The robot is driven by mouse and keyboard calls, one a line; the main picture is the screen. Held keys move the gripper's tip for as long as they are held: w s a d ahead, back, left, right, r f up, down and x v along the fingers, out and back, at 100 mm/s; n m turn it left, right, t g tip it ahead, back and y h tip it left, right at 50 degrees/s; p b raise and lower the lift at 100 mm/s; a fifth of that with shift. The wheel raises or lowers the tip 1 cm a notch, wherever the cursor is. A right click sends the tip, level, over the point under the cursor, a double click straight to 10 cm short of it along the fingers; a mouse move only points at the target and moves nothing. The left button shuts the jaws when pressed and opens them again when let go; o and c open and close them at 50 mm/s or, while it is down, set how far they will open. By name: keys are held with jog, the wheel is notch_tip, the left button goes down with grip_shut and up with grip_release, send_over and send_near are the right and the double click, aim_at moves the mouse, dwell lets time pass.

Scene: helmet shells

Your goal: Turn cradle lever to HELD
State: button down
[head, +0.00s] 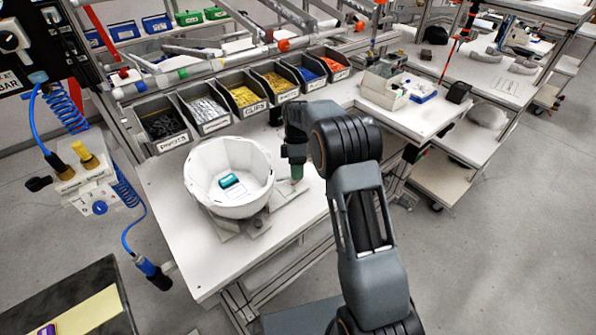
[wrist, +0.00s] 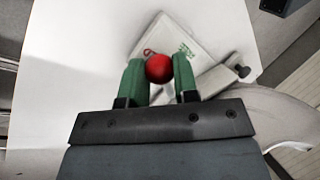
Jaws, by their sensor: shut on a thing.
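The lever's red ball knob (wrist: 159,67) sits between the two green fingers of my gripper (wrist: 158,72), which is shut on it. In the head view my gripper (head: 296,172) points down just right of the white helmet shell (head: 205,168). The shell sits open side up in the grey cradle (head: 258,226) on the bench. A pale plate (wrist: 190,42) with small green writing and a red mark lies beyond the knob; I cannot read it. The lever's shaft is hidden by the knob and fingers.
A grey bar with a dark knob (wrist: 243,71) lies right of the fingers. Labelled bins (head: 243,97) line the bench's back. A hose-fed tool (head: 152,271) hangs off the bench's left side. The white bench top (head: 165,190) is bare left of the shell.

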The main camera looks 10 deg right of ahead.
dwell(0.3)
jog(key=c, duration=0.9)
grip_release()
jog(key=shift+o, duration=0.2)
jog(key=shift+w, duration=0.1)
jog(key=v, duration=1.3)
jog(key=shift+r, duration=0.4)
